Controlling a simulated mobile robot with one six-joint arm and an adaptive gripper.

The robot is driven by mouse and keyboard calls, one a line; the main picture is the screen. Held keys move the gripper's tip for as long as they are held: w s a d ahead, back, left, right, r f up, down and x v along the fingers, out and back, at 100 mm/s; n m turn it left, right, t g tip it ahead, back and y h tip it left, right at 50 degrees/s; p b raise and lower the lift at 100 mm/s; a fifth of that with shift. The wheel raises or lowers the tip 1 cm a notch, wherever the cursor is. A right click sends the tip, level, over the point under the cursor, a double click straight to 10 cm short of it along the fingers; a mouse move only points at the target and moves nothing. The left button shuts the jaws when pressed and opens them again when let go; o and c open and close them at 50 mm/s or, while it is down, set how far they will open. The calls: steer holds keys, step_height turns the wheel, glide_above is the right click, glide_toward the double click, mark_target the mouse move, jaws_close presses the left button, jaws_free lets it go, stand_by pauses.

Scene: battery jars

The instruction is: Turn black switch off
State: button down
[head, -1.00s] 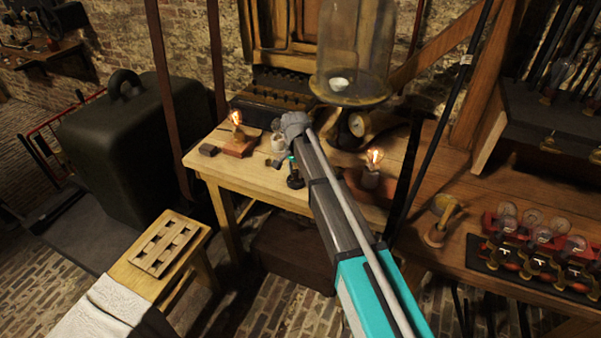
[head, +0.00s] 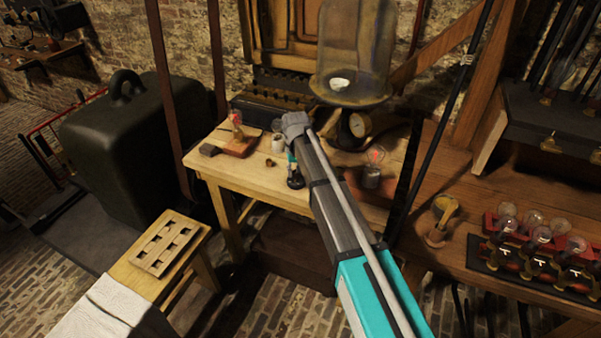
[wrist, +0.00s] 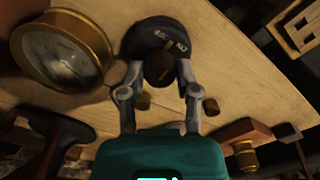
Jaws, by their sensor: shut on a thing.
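The black switch has a round dark base (wrist: 172,33) with small white lettering, too blurred to read surely, and a dark knob (wrist: 160,72) in the wrist view. My gripper (wrist: 161,70) is shut on the knob, one finger on each side. In the head view my gripper (head: 292,160) points down at the small table, and the black base (head: 295,182) shows under it.
A brass-rimmed gauge (wrist: 62,55) stands close beside the switch in the wrist view. A glass bell jar (head: 352,50) stands behind my arm. Several bulbs in a rack (head: 520,267) are at the right. Bare tabletop (head: 235,178) lies left of my gripper.

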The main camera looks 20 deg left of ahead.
steer(key=n, duration=0.4)
steer(key=shift+s+n, duration=0.15)
steer(key=shift+n, duration=0.15)
steer(key=n, duration=0.3)
steer(key=shift+n, duration=0.4)
steer(key=shift+c, duration=1.8)
jaws_free()
steer(key=shift+r, duration=0.15)
